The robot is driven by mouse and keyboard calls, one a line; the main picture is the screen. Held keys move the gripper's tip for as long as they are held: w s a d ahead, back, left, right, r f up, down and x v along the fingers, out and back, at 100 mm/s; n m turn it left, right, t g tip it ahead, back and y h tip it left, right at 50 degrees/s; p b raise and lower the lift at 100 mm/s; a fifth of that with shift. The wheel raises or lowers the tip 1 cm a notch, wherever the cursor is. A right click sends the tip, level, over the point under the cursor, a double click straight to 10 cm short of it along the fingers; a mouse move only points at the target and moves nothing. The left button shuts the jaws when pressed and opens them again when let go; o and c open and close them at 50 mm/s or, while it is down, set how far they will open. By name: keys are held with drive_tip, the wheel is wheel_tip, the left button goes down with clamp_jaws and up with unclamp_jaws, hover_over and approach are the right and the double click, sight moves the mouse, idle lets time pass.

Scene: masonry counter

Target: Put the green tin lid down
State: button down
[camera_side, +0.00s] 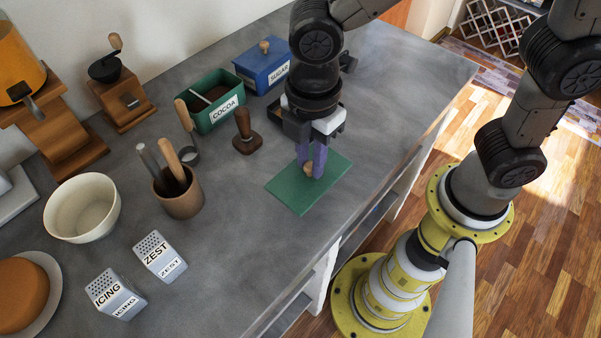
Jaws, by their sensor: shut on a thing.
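The green tin lid (297,193) is a flat rectangle with a small wooden knob (308,168). It is over the right part of the grey counter, near the front edge. My gripper (312,168) points down above the lid, with its purple fingers shut on the knob. I cannot tell whether the lid touches the counter or hangs just above it. The green COCOA tin (214,102) stands without a lid behind and to the left, with a pale handle sticking out of it.
The blue SUGAR tin (263,66) has its lid on. A wooden tamper (246,137) stands just left of the lid. A brown utensil pot (180,195), ZEST shaker (160,257), ICING shaker (116,294) and cream bowl (83,207) stand further left. The counter (262,240) in front is bare.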

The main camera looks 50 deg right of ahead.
sight(300, 174)
drive_tip(key=shift+w+a+f, duration=0.35)
drive_tip(key=shift+w+f, duration=0.05)
drive_tip(key=shift+f, duration=0.2)
drive_tip(key=shift+w+a+f, duration=0.1)
drive_tip(key=shift+f, duration=0.85)
drive_tip(key=shift+w+a+f, duration=0.1)
drive_tip(key=shift+f, duration=0.8)
drive_tip(key=shift+f, duration=0.15)
drive_tip(key=c, duration=0.7)
unclamp_jaws()
wheel_tip(300, 174, up, 12)
drive_tip(key=shift+d+r, duration=0.1)
drive_tip(key=shift+r, duration=0.15)
